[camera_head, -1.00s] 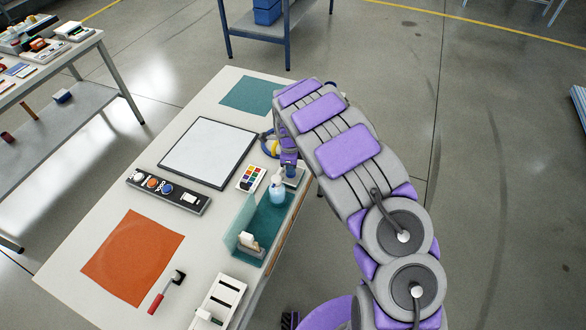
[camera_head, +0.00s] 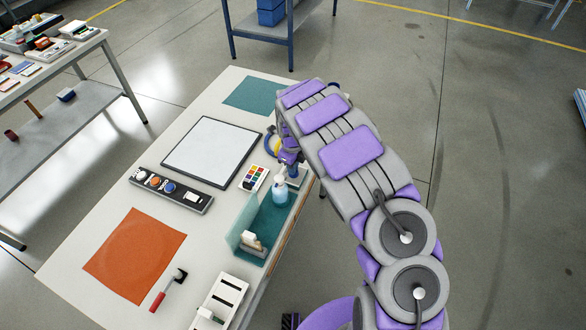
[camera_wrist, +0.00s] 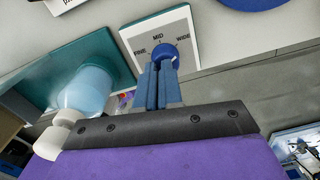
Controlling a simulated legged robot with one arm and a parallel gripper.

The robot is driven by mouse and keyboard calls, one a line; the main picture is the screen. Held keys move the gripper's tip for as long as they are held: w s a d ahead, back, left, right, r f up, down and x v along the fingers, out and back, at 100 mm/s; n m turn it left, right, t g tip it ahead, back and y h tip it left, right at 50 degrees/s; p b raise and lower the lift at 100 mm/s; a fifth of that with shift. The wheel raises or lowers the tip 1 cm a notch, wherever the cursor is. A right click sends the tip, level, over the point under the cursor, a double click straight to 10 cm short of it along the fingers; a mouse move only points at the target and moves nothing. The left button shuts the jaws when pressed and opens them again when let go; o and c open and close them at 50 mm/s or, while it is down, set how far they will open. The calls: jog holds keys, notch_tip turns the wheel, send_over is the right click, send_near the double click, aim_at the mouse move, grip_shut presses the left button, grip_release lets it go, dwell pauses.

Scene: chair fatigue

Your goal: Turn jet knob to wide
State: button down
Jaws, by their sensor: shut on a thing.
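The jet knob (camera_wrist: 166,53) is a small blue knob on a white plate (camera_wrist: 187,30) marked FINE, MID and WIDE in the wrist view. FINE is at the left, MID at the top and WIDE at the right. My gripper (camera_wrist: 160,72) has its two blue fingers close together, shut on the knob and covering its lower part. The knob's pointer is too small to read surely; it seems near MID. In the head view my gripper (camera_head: 290,160) is over the table's right edge by the plate (camera_head: 297,178), and my arm hides part of it.
The bottle (camera_wrist: 84,91) is just left of my fingers in the wrist view. A colour chart (camera_head: 254,179) and white board (camera_head: 213,150) lie left of it.

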jog(key=f, duration=0.1)
jog(key=s+f, duration=0.1)
jog(key=shift+s+d+f+g, duration=0.3)
jog(key=shift+f, duration=0.1)
jog(key=c, duration=1.4)
grip_release()
jog(key=shift+o, duration=0.4)
jog(key=shift+r, duration=0.2)
jog(key=shift+w+d+r, duration=0.1)
jog(key=shift+w+r, duration=0.1)
jog(key=shift+r, duration=0.1)
jog(key=o, duration=0.6)
jog(key=r, duration=0.1)
jog(key=w+r, duration=0.1)
jog(key=r, duration=0.1)
jog(key=w+r+p, duration=0.1)
jog(key=shift+w+r, duration=0.15)
jog(key=shift+r, duration=0.1)
notch_tip(320, 180, up, 9)
jog(key=s+p, duration=0.1)
notch_tip(320, 180, up, 6)
jog(key=p, duration=0.1)
send_over(294, 180)
jog(key=w, duration=0.1)
jog(key=shift+w+f, duration=0.2)
